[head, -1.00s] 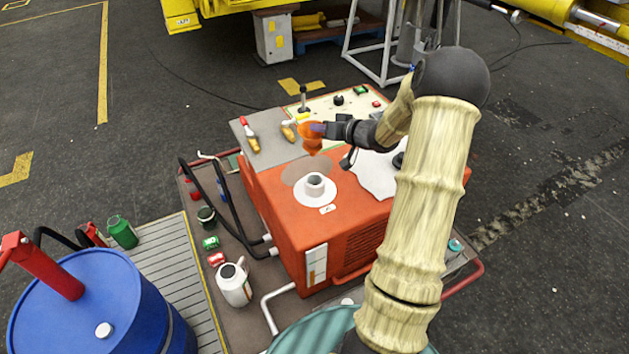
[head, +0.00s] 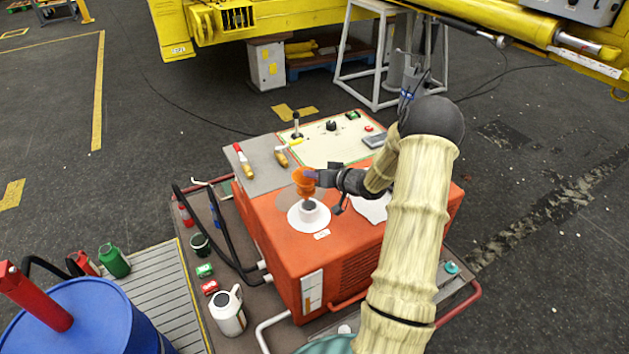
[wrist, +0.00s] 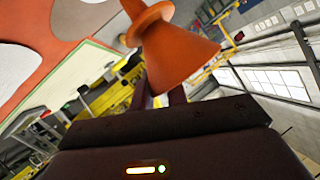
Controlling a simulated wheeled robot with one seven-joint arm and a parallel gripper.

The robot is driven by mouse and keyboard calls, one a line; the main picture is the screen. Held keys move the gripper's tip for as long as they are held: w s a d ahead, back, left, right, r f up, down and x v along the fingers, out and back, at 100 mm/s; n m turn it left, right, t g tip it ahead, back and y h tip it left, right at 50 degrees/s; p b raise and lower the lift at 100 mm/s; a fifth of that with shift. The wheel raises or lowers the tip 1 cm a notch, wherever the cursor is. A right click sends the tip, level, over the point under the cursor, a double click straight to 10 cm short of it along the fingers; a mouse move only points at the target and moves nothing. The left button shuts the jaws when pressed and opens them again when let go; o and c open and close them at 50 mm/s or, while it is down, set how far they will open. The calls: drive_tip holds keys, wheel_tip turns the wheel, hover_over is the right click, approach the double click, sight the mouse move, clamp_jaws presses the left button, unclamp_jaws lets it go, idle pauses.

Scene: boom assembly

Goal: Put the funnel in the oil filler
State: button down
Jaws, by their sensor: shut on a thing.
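The orange funnel (head: 305,182) is held by my gripper (head: 312,177), wide mouth up and spout down. It also shows large in the wrist view (wrist: 178,50), between the finger ends. The oil filler (head: 309,211) is a short white neck with a dark opening on a white round flange, on top of the orange machine (head: 345,240). In the head view the funnel's lower end appears just over the filler's opening, slightly to its back left. I cannot tell whether the spout tip is inside or above the opening.
A control panel (head: 335,140) with knobs is at the back of the machine. A white jug (head: 228,311) and a blue drum (head: 85,320) stand at the lower left.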

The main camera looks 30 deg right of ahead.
drive_tip(key=shift+f, duration=1.25)
drive_tip(key=shift+f, duration=0.6)
drive_tip(key=c, duration=1.3)
unclamp_jaws()
drive_tip(key=shift+c, duration=0.2)
drive_tip(key=shift+r, duration=0.15)
drive_tip(key=shift+d+r, duration=0.1)
drive_tip(key=shift+r, duration=0.55)
drive_tip(key=v, duration=1.2)
drive_tip(key=shift+w+f, duration=0.1)
drive_tip(key=shift+f, duration=0.05)
